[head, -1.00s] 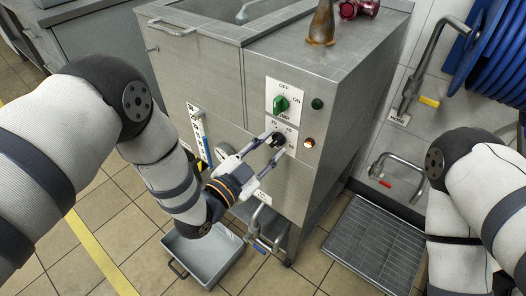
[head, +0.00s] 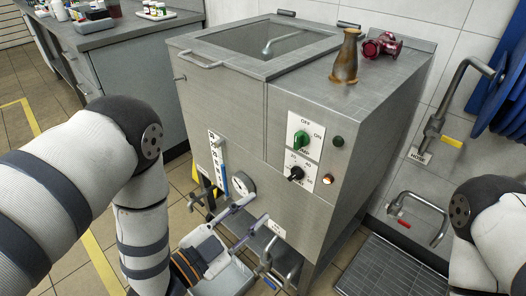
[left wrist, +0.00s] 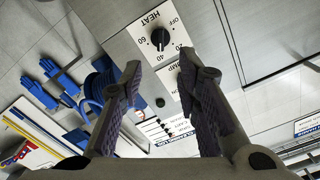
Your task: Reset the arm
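My left gripper (head: 257,210) is in front of the steel mixer (head: 222,105), below its black heat knob (head: 296,173). Its two fingers are spread, with nothing seen between them. In the left wrist view the open fingers (left wrist: 160,70) point toward the panel, and the heat knob (left wrist: 160,38) lies beyond them, apart from both. My left arm (head: 143,215) is bent down at the left. My right arm (head: 495,230) shows at the right edge; its gripper is out of view.
The green pump switch (head: 301,138) is above the heat knob, and an orange lamp (head: 328,179) glows beside it. A grey bin (head: 232,280) and drain valve are low by my gripper. A brown vessel (head: 346,57) and red pump part (head: 385,46) stand on top. A floor grate (head: 385,270) is right.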

